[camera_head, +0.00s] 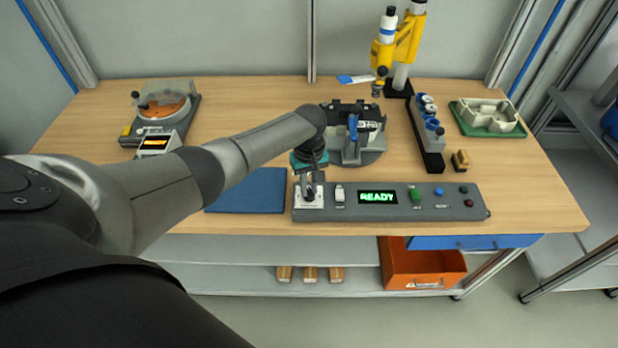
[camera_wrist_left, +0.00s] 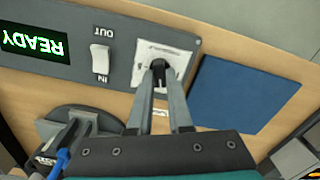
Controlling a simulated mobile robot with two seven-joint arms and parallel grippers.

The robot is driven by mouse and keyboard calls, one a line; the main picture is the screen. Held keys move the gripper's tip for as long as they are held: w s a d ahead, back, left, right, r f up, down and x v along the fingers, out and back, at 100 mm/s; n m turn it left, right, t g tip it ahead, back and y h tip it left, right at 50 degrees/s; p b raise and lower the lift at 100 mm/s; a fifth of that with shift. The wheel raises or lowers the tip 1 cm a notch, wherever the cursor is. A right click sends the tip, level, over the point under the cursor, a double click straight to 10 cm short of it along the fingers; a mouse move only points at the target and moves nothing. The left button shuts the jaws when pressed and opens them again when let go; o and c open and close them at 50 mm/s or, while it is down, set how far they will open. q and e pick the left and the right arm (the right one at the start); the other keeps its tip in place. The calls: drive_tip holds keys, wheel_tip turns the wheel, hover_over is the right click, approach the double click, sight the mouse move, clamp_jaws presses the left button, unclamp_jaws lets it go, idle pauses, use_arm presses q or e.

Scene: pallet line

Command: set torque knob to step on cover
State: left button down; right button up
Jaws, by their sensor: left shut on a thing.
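The torque knob (camera_wrist_left: 159,66) is small and dark and sits on a white dial plate (camera_wrist_left: 178,57) at one end of the grey control panel. My left gripper (camera_wrist_left: 160,82) is shut on the knob, one finger on each side. In the head view my left gripper (camera_head: 310,188) comes down on the panel's left end from above. The fingers and the knob hide part of the dial, and its markings are too small to read. The green display (camera_head: 377,197) reads READY. The cover cannot be told for certain. My right gripper is in neither view.
A white rocker switch (camera_head: 340,194) and several coloured buttons sit on the panel. A blue mat (camera_head: 247,190) lies left of it. A fixture (camera_head: 358,140) with a blue handle stands behind. A scale-like device (camera_head: 160,112), grey rack (camera_head: 426,135) and green tray (camera_head: 488,118) stand further off.

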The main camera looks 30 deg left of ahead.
sight(309, 190)
use_arm(q)
drive_tip(key=shift+r+m+p, duration=0.1)
drive_tip(key=shift+m+p, duration=0.3)
drive_tip(key=shift+m, duration=0.4)
drive_tip(key=m, duration=0.3)
drive_tip(key=shift+m+p, duration=0.4)
drive_tip(key=m, duration=0.6)
drive_tip(key=shift+m+p, duration=0.3)
drive_tip(key=c, duration=0.8)
unclamp_jaws()
drive_tip(key=shift+c, duration=0.2)
drive_tip(key=shift+r, duration=0.5)
wheel_tip(309, 190, up, 14)
drive_tip(key=p, duration=0.2)
drive_tip(key=shift+p, duration=0.35)
